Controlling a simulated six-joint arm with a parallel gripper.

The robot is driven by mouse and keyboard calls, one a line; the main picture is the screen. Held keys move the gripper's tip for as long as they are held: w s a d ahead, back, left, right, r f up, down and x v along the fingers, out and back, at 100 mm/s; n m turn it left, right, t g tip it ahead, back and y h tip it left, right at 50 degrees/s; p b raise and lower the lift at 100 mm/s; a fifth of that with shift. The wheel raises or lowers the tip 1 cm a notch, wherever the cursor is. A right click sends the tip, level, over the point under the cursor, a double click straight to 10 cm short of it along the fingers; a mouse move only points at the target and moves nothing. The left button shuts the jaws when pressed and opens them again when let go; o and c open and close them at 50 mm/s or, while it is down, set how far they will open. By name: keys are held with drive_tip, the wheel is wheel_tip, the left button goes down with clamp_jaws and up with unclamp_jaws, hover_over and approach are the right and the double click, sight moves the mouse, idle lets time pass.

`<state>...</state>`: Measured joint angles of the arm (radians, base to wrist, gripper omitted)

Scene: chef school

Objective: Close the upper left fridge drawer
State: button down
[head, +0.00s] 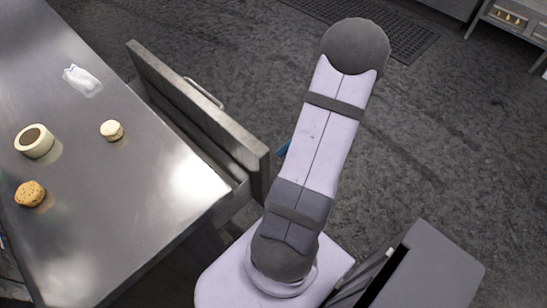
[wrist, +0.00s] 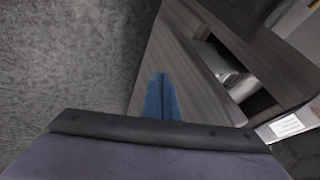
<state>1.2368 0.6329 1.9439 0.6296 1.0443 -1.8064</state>
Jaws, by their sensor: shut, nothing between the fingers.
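The drawer (head: 195,112) stands pulled out from the side of the steel counter, its grey front panel apart from the counter's edge and a bar handle (head: 205,92) on its outer face. In the wrist view, a grey panel (wrist: 178,62) that looks like this drawer's front fills the middle, beside an opening with shiny metal things (wrist: 232,78) inside. My gripper shows there as blue fingers (wrist: 162,98), shut and empty, in front of the panel. I cannot tell whether they touch it. In the head view my arm hides most of the gripper; only a bit of blue shows by the panel's outer side.
The steel counter (head: 120,185) holds a pale cup (head: 35,141), a brown speckled roundish item (head: 30,193), a small pale round item (head: 112,130) and a white crumpled item (head: 82,80). Dark floor (head: 440,150) lies open to the right, with a floor mat (head: 375,30) behind.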

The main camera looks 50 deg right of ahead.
sight(258, 173)
drive_tip(key=shift+w+a+f+p, duration=0.1)
drive_tip(key=shift+a+f+p, duration=0.05)
drive_tip(key=shift+a, duration=0.65)
drive_tip(key=shift+w+a+f+p, duration=0.1)
drive_tip(key=shift+a+f+p, duration=0.1)
drive_tip(key=shift+a, duration=0.55)
drive_tip(key=shift+w+a+f+p, duration=0.1)
drive_tip(key=shift+a+f+p, duration=0.05)
drive_tip(key=shift+a, duration=0.65)
drive_tip(key=a+b, duration=0.3)
drive_tip(key=a, duration=0.5)
drive_tip(key=shift+f, duration=0.1)
drive_tip(key=a+p, duration=0.2)
drive_tip(key=a, duration=0.1)
drive_tip(key=a+r+p, duration=0.1)
drive_tip(key=p, duration=0.1)
drive_tip(key=shift+w+a, duration=0.15)
drive_tip(key=shift+a, duration=0.25)
drive_tip(key=shift+s+a+f+p, duration=0.25)
drive_tip(key=shift+a+f+p, duration=0.1)
drive_tip(key=shift+a+p, duration=0.2)
drive_tip(key=shift+d, duration=0.1)
